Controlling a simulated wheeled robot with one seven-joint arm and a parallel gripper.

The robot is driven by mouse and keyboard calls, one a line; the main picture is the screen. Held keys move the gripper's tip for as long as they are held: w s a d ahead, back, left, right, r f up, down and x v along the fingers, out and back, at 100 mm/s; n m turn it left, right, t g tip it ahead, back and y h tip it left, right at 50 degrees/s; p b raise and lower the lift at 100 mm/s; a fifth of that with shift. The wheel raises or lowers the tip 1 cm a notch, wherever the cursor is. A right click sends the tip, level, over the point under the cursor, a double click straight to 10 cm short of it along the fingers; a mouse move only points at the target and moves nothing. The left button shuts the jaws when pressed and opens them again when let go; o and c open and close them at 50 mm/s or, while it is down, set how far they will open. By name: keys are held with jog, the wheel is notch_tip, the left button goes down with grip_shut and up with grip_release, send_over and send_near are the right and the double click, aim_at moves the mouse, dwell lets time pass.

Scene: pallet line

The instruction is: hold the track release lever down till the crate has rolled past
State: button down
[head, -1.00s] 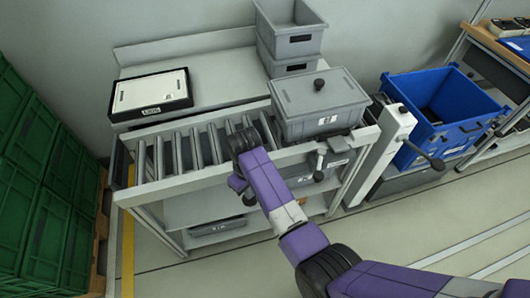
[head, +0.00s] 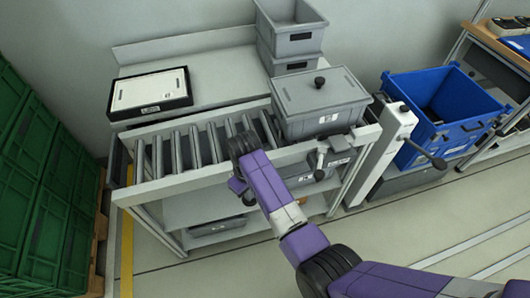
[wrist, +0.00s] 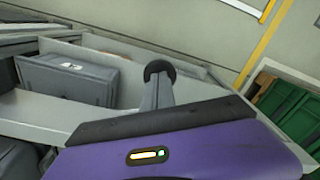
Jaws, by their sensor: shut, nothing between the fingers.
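A lidded grey crate (head: 322,108) with a black knob on its lid sits at the right end of the roller track (head: 190,150). A small grey lever-like fitting (head: 320,160) is on the front rail below the crate. A longer black-ended lever (head: 435,161) sticks out from a pale post (head: 394,128) at the track's right. I cannot tell which is the track release lever. My gripper (head: 239,188) is shut and empty, in front of the rail, left of and apart from both. In the wrist view its dark fingertips (wrist: 160,70) touch nothing that I can make out.
A blue bin (head: 445,115) stands right of the post. Stacked grey bins (head: 291,38) and a white-topped tray (head: 150,92) are behind the track. Green crates (head: 38,160) are stacked at left. The rollers left of the crate are clear.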

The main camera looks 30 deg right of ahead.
jog(key=shift+f, duration=0.65)
